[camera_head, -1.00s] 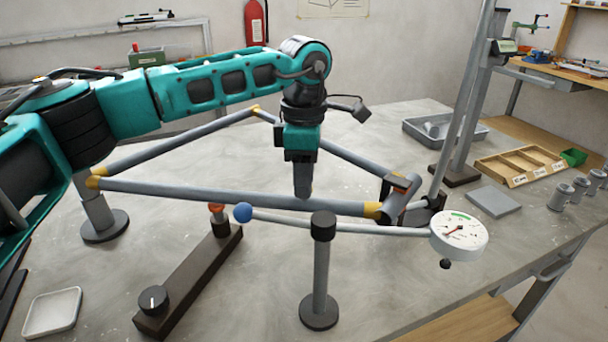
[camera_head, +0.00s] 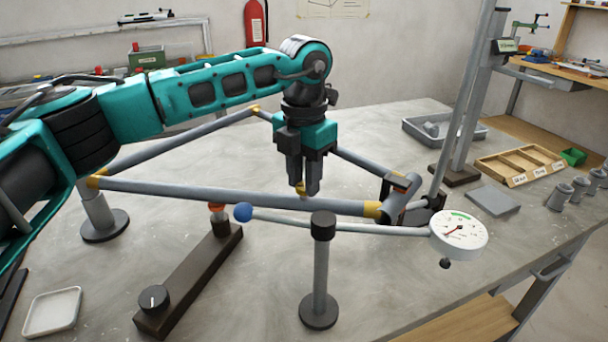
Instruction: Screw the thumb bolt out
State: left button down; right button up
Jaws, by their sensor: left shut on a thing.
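A bicycle-like frame of grey tubes with yellow joints lies in the jig; its long front tube (camera_head: 240,201) runs across the middle. My left gripper (camera_head: 304,189) points straight down behind this tube, its two fingers close together. A small yellowish piece (camera_head: 303,196) shows at the fingertips, just above the tube. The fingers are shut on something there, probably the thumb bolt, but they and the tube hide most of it. My right gripper is not in view.
A dial gauge (camera_head: 459,234) on a rod with a blue ball end (camera_head: 243,212) sits in front of the tube. A black-topped post (camera_head: 321,280) stands near the gripper. A dark bar (camera_head: 187,281) with a knob (camera_head: 154,298) and an empty white tray (camera_head: 53,312) lie front left.

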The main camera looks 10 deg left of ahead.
pick_arm(q)
jog(key=n, duration=0.4)
jog(key=shift+n, duration=0.3)
jog(key=n, duration=0.4)
jog(key=shift+n, duration=0.3)
jog(key=n, duration=0.4)
jog(key=shift+f+n, duration=0.1)
jog(key=shift+n, duration=0.2)
jog(key=shift+s+n, duration=0.1)
jog(key=shift+n, duration=1.8)
jog(key=c, duration=0.8)
grip_release()
notch_tip(320, 180, up, 13)
